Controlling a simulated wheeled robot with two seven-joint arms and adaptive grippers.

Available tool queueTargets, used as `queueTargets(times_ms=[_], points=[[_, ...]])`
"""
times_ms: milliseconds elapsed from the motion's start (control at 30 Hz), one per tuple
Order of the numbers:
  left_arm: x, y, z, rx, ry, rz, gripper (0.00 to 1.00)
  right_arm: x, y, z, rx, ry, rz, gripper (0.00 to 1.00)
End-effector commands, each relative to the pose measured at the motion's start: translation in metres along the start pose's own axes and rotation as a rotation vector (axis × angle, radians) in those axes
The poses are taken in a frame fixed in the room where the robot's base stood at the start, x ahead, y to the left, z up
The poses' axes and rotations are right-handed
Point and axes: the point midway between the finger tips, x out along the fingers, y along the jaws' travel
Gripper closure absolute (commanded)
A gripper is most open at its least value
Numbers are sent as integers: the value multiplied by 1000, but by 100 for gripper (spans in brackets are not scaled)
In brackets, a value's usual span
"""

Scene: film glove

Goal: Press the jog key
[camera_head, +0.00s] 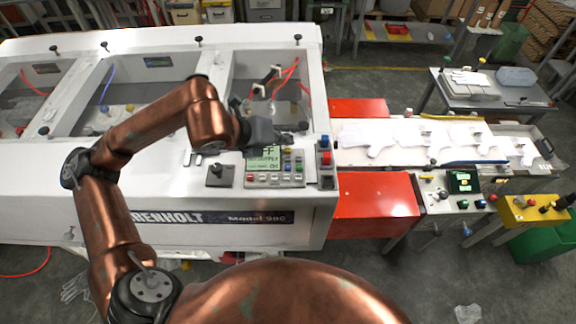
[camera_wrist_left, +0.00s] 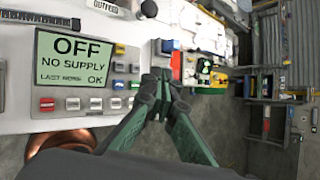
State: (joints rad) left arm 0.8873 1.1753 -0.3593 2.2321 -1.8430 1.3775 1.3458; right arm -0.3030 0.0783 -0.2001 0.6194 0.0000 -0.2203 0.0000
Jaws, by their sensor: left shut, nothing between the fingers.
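The control panel (camera_head: 275,180) sits on the front right of the white machine. Its green display (camera_wrist_left: 72,62) reads OFF, NO SUPPLY and a last line ending in OK. I cannot read which is the jog key. My left gripper (camera_head: 290,134) is shut and empty, over the panel's upper right part; its fingertips (camera_wrist_left: 160,76) appear right of the keys, and contact cannot be judged. My right gripper is not in view.
A separate box with a red button (camera_head: 326,158) stands right of the panel. A grey lever block (camera_head: 219,173) stands left of it. Red covers (camera_head: 375,205) flank a conveyor with white gloves (camera_head: 365,140). Further controls (camera_head: 462,182) lie at the right.

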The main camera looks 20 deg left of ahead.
Motion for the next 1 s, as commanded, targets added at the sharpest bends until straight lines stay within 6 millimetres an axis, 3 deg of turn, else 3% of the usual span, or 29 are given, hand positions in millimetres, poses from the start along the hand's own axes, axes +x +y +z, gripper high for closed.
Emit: queueTargets(times_ms=[533,700,1000], points=[[44,30,-32,1,5,-1,100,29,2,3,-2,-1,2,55],[58,40,-42,2,4,-3,100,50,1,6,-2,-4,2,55],[61,42,-45,3,3,-3,100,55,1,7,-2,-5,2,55]])
